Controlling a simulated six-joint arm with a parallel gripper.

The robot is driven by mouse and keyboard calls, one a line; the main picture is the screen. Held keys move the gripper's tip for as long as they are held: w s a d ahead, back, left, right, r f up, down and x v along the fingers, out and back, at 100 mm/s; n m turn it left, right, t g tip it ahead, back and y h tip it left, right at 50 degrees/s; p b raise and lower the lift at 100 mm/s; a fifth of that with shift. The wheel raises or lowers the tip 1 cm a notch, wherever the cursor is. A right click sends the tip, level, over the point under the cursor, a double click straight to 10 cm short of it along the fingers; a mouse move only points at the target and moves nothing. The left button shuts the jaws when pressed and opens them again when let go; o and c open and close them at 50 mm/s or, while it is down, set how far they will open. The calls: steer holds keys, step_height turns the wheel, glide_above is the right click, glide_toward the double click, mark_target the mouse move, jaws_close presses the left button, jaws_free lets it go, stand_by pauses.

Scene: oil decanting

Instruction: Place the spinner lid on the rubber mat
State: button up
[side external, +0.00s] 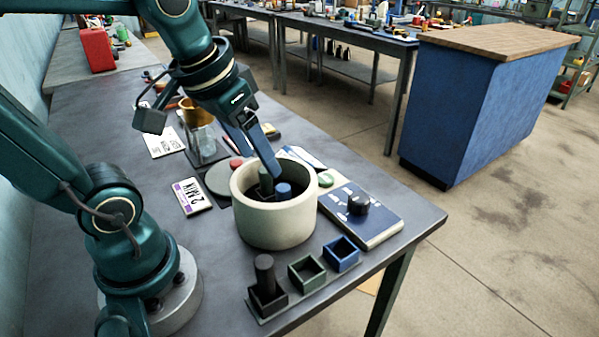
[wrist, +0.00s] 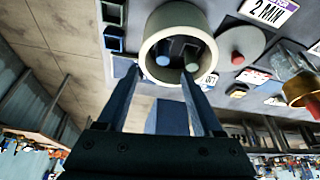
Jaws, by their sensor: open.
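The spinner lid appears to be the flat grey disc (side external: 220,180) with a red knob (side external: 236,162), lying left of the cream spinner bowl (side external: 275,232). The disc also shows in the wrist view (wrist: 243,37), right of the bowl (wrist: 206,30). A dark flat patch shows around the disc; I cannot tell surely whether it is the rubber mat. The bowl is uncovered, with a blue-topped piece (side external: 284,190) and a green-topped piece (side external: 265,176) inside. My gripper (wrist: 161,75) is open and empty, its long fingers pointing down at the bowl.
A rack in front has black, green and blue square holders (side external: 307,272); a dark cylinder (side external: 265,268) stands in the black one.

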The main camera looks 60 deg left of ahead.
steer(key=shift+m+t+h, duration=0.4)
steer(key=shift+m+t, duration=0.2)
steer(key=shift+m, duration=0.3)
steer(key=s+d, duration=0.1)
steer(key=s+d+f, duration=0.2)
steer(key=shift+s+d, duration=0.2)
